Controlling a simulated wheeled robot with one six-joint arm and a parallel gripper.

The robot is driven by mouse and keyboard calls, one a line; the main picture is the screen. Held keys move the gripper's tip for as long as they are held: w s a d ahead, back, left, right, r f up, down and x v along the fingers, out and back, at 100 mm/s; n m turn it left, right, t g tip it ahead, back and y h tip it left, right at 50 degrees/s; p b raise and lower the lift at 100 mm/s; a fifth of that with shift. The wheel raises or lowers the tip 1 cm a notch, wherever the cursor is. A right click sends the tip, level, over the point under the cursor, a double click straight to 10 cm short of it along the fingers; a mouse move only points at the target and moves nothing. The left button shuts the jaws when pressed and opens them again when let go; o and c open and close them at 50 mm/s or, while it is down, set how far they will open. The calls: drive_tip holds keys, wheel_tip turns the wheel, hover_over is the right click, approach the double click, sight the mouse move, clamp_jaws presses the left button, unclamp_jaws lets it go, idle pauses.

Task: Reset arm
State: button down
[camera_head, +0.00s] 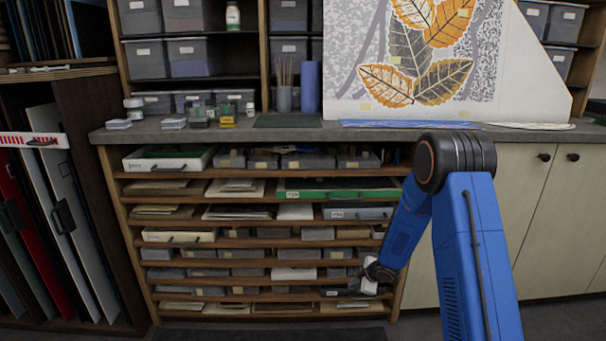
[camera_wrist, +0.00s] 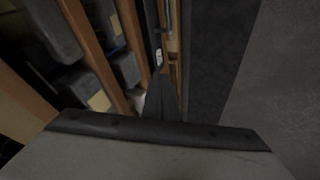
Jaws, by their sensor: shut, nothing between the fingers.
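My blue arm (camera_head: 478,255) rises at the right of the head view, bends at a dark round joint and reaches down to the left. My gripper (camera_head: 356,288) is low in front of the shelf unit, near its lower right shelves. It is small and partly dark there. In the wrist view the shut fingers (camera_wrist: 160,100) point away from the camera as a dark narrow wedge, with nothing held.
The open shelf unit (camera_head: 225,188) holds trays, boxes and papers close behind my gripper. A grey counter (camera_head: 305,129) with jars and a leaf-patterned panel (camera_head: 415,55) is above. Pale cabinet doors (camera_head: 535,205) stand right, upright panels (camera_head: 62,170) left.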

drive_tip(key=s+d+r+m+t+h, duration=0.1)
drive_tip(key=s+d+r+m+h, duration=0.15)
drive_tip(key=r, duration=0.55)
drive_tip(key=s+d+r+m+h, duration=0.15)
drive_tip(key=d+r, duration=0.25)
drive_tip(key=r, duration=0.5)
drive_tip(key=s+d+r+m+h, duration=0.1)
drive_tip(key=s+d+r+m, duration=0.3)
drive_tip(key=s+r, duration=0.75)
drive_tip(key=s+a+r+m, duration=0.1)
drive_tip(key=s+r+m, duration=0.1)
drive_tip(key=s, duration=0.9)
drive_tip(key=s+a+r+m+g+y, duration=0.1)
drive_tip(key=s+r+m, duration=0.2)
drive_tip(key=s, duration=0.8)
drive_tip(key=s+a+r+m+g, duration=0.1)
drive_tip(key=s+r+m, duration=0.1)
drive_tip(key=s, duration=1)
drive_tip(key=shift+a+r+m, duration=0.25)
drive_tip(key=shift+r+m, duration=0.15)
drive_tip(key=shift+r, duration=0.25)
drive_tip(key=shift+s, duration=0.1)
